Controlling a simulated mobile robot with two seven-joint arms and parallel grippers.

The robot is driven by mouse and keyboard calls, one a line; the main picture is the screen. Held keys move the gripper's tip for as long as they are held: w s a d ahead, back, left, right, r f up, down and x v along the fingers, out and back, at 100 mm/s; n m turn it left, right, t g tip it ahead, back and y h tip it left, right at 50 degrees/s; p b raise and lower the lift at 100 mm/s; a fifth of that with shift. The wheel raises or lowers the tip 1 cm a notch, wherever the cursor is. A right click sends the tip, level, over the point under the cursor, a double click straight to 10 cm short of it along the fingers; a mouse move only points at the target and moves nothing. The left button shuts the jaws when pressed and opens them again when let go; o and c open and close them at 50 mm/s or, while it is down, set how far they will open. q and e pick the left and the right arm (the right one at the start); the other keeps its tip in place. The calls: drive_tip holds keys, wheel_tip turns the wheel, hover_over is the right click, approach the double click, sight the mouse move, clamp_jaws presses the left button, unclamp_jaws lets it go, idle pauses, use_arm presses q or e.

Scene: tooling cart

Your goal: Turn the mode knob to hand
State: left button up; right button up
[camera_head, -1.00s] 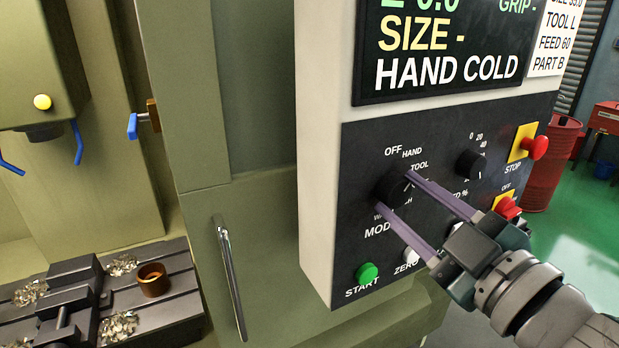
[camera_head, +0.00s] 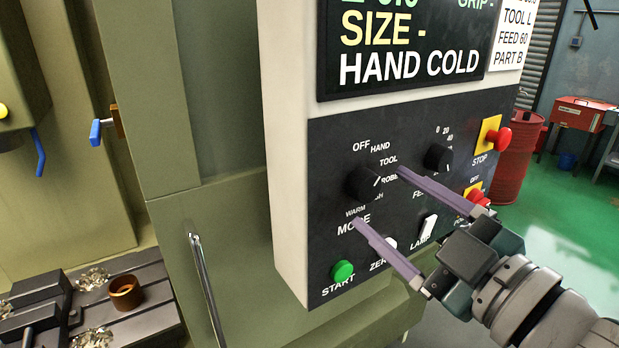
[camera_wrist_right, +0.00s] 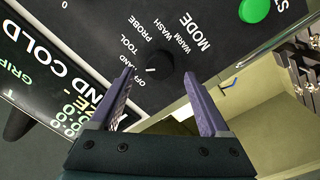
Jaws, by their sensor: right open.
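The black mode knob (camera_head: 362,183) is on the dark control panel (camera_head: 325,150), ringed by the labels OFF, HAND, TOOL, PROBE, WASH and WARM. It also shows in the right wrist view (camera_wrist_right: 161,61). The screen (camera_head: 405,40) above reads HAND COLD. My right gripper (camera_head: 379,194) is open and empty, its two purple fingers pointing at the knob from the lower right. The fingertips look apart from the knob. My left gripper is not in view.
A smaller feed knob (camera_head: 438,157), red stop button (camera_head: 498,138), green start button (camera_head: 342,271) and white lamp switch (camera_head: 428,227) are close by on the panel. A door handle (camera_head: 204,290) stands out at the left. Free room lies in front of the panel.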

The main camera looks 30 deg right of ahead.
drive_tip(key=s+b, duration=0.2)
drive_tip(key=s, duration=0.5)
drive_tip(key=shift+s+f+b, duration=0.15)
drive_tip(key=shift+s+b, duration=0.05)
drive_tip(key=shift+b, duration=0.1)
drive_tip(key=shift+d, duration=0.1)
